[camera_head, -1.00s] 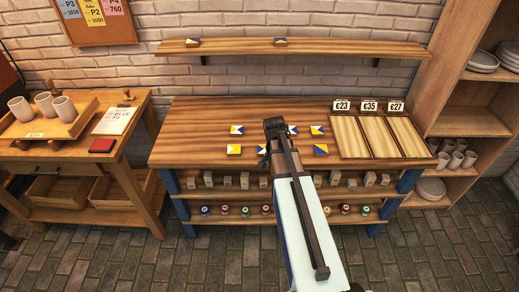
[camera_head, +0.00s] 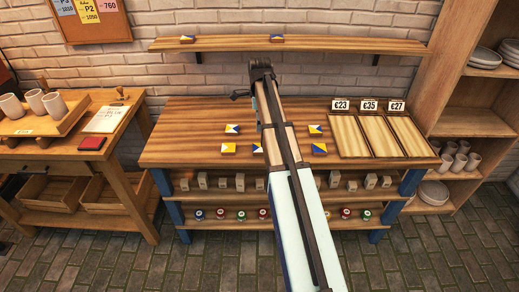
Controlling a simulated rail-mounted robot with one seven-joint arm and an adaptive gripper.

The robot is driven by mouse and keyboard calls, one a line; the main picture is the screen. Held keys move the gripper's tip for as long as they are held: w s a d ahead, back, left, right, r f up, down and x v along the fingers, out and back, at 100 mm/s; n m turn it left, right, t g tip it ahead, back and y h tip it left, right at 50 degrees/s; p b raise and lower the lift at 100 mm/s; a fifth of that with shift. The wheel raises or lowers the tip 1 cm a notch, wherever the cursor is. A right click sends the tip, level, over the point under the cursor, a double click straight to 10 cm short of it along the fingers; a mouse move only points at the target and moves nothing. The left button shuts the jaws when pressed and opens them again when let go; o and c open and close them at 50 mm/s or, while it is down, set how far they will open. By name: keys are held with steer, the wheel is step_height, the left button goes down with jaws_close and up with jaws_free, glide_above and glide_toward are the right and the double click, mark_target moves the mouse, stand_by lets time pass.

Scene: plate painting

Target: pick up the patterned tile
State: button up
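Several patterned tiles in blue, yellow and white lie on the wooden table: two at the left (camera_head: 232,128) (camera_head: 228,148), one tile (camera_head: 257,149) partly behind my arm, and two at the right (camera_head: 315,129) (camera_head: 319,149). Two more patterned tiles, a left one (camera_head: 187,39) and a middle one (camera_head: 277,37), sit on the wall shelf. My gripper (camera_head: 240,95) shows small and dark at the far end of my arm, above the table's back part and below the wall shelf. Its fingers are too unclear to tell open or shut. I see no tile at it.
The wall shelf (camera_head: 350,47) runs above the table (camera_head: 190,120). Three pale panels (camera_head: 348,137) with price cards lie at the table's right. A side table with cups (camera_head: 55,104) stands left, and a shelf unit (camera_head: 470,120) with plates and cups stands right. The table's left part is clear.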

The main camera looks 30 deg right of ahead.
steer(key=p, duration=0.2)
glide_above(260, 147)
step_height(260, 147, down, 8)
steer(key=shift+a+r, duration=0.1)
steer(key=shift+s+f+p, duration=0.1)
steer(key=shift+f+p, duration=0.65)
steer(key=shift+f, duration=1.85)
steer(key=c, duration=1.3)
